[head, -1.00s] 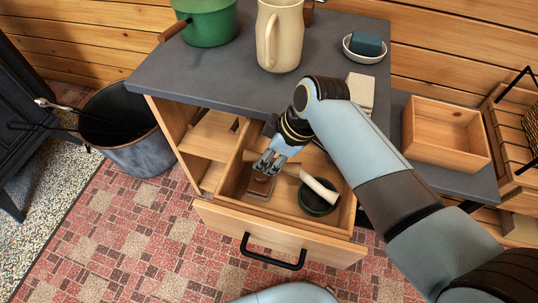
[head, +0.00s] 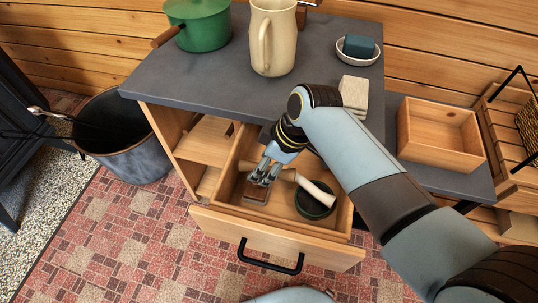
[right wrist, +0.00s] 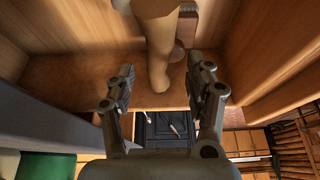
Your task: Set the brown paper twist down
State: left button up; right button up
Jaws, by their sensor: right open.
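The brown paper twist (head: 287,174) is a tan, elongated piece low inside the open drawer (head: 278,232). In the right wrist view the twist (right wrist: 160,65) is a tapered tan shape in the gap beyond my fingertips. My right gripper (head: 262,176) points down into the drawer over the twist, and its fingers hide part of it. The right wrist view shows the gripper (right wrist: 162,85) with its two fingers spread apart, not closed on the twist. Whether a finger touches it I cannot tell. My left gripper is in neither view.
A pale cylinder (head: 318,192) rests across a dark green bowl (head: 313,208) at the drawer's right. A small brown item (head: 257,192) lies at the left. A cream jug (head: 273,40) and green pot (head: 205,25) stand on the grey top.

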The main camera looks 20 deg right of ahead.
jog(key=p+v, duration=0.3)
jog(key=v, duration=1)
jog(key=shift+a, duration=0.1)
